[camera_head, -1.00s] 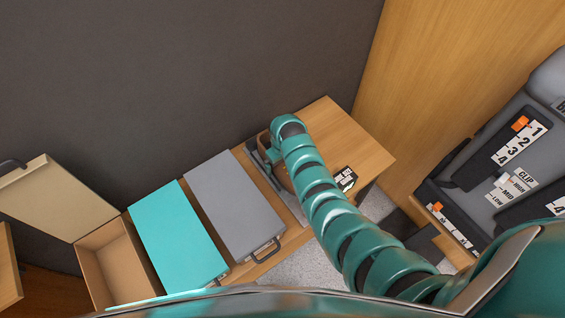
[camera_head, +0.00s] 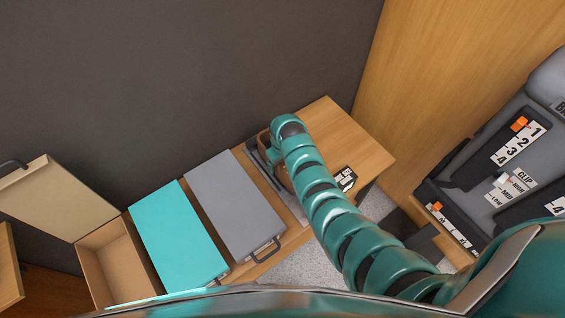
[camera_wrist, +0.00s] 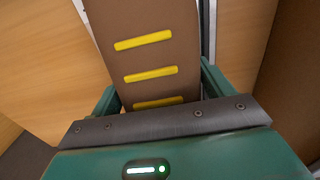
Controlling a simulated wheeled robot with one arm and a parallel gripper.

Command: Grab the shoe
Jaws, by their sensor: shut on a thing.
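The shoe (camera_wrist: 150,45) shows in the wrist view as a brown body with several yellow bars across it. My gripper (camera_wrist: 158,84) has a green finger on each side of it and is shut on it. In the head view, a brown part of the shoe (camera_head: 284,177) shows beside the end of my arm, above the wooden bench top. My arm hides most of the shoe and the gripper there. I cannot tell whether the shoe touches the surface under it.
A grey box (camera_head: 232,205), a turquoise box (camera_head: 177,238) and an open cardboard box (camera_head: 112,262) stand in a row to the left. A wooden panel (camera_head: 440,75) and a grey pack (camera_head: 490,165) are at the right.

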